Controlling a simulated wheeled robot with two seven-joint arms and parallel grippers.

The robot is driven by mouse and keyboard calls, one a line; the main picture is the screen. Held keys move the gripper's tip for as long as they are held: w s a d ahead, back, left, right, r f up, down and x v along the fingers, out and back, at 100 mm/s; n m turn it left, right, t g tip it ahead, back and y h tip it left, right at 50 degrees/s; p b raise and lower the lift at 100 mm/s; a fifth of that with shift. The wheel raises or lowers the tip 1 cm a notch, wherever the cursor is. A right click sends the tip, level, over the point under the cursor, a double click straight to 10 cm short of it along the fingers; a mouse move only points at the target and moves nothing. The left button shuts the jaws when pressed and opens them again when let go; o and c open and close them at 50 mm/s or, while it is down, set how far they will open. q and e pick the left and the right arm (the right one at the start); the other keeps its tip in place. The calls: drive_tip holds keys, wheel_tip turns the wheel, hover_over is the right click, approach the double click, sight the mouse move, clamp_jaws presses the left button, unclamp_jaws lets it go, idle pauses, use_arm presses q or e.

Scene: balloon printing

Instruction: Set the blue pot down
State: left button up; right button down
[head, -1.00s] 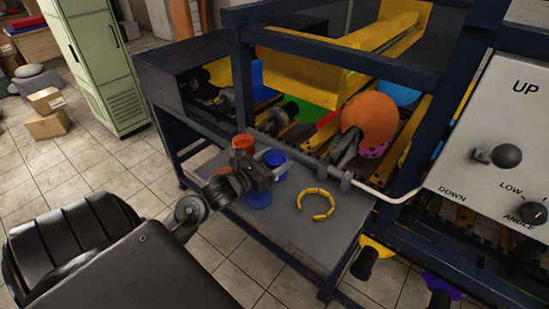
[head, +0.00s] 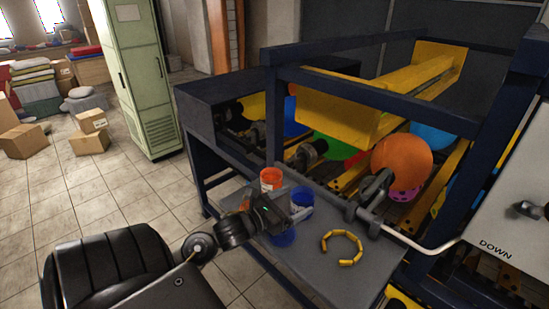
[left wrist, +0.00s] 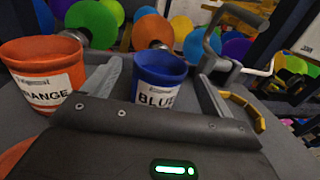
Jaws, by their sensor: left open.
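The blue pot (head: 302,196) stands upright on the grey shelf of the machine. In the left wrist view the pot (left wrist: 158,78), marked BLUE, is between the two spread fingers of my left gripper (left wrist: 160,88), with a gap visible at the right finger. In the head view my left gripper (head: 288,209) is low over the shelf beside the pot and covers part of it. Another blue piece (head: 282,238) lies below the gripper, partly hidden. My right gripper is not in view.
An orange pot (head: 271,177) stands close to the left of the blue one; it also shows in the left wrist view (left wrist: 44,78). A broken yellow ring (head: 343,246) lies to the right on the shelf (head: 315,265). The machine frame and several balloons are behind.

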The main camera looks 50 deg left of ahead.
use_arm(q)
drive_tip(key=s, duration=0.2)
drive_tip(key=s+b, duration=0.1)
drive_tip(key=s, duration=0.1)
drive_tip(key=s+a+b, duration=0.1)
drive_tip(key=s, duration=0.2)
drive_tip(key=shift+f, duration=0.15)
drive_tip(key=shift+s, duration=0.75)
